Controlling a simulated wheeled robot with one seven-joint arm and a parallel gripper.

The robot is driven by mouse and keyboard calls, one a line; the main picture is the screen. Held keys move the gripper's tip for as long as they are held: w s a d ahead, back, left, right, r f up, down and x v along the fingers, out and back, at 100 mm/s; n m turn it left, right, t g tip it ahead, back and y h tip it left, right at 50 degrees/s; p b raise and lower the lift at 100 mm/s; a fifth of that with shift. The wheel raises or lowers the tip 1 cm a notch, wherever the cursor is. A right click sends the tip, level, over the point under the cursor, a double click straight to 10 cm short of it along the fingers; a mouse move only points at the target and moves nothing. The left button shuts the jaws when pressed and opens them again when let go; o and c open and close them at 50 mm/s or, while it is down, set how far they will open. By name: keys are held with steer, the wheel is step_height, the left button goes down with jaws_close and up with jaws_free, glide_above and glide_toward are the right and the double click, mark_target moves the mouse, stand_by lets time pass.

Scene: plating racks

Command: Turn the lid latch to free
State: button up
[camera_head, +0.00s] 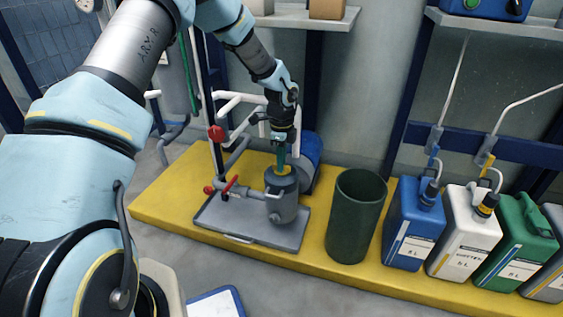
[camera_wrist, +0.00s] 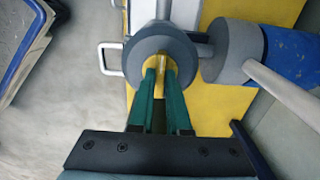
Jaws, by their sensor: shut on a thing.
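The lid latch (camera_wrist: 161,64) is a small yellow piece on top of a grey cylindrical housing (camera_head: 283,208). In the wrist view the round grey lid (camera_wrist: 148,57) shows around it. My gripper (camera_head: 281,164) reaches down from above onto the housing. In the wrist view its two green fingers (camera_wrist: 160,75) are shut on the yellow latch, one on each side. The fingertips partly hide the latch, so its exact turn angle is hard to tell.
The housing stands on a grey tray (camera_head: 222,226) on a yellow platform (camera_head: 160,205), with red-handled valves (camera_head: 216,132) and pipes at its left. A blue motor (camera_head: 312,150) is behind it. A dark green bin (camera_head: 355,215) and several jugs, including a blue one (camera_head: 412,228), stand to the right.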

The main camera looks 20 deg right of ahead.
jaws_close()
steer(key=n+p, duration=0.3)
steer(key=shift+r+n+p, duration=0.2)
steer(key=shift+n+p, duration=0.1)
steer(key=n+p, duration=0.3)
steer(key=n, duration=0.2)
steer(key=n+p, duration=0.2)
steer(key=n, duration=0.3)
steer(key=shift+a+f+p, duration=0.1)
steer(key=shift+p, duration=0.2)
steer(key=shift+f+n+p, duration=0.1)
steer(key=shift+n+p, duration=0.65)
steer(key=shift+n, duration=1.45)
steer(key=o, duration=0.7)
jaws_free()
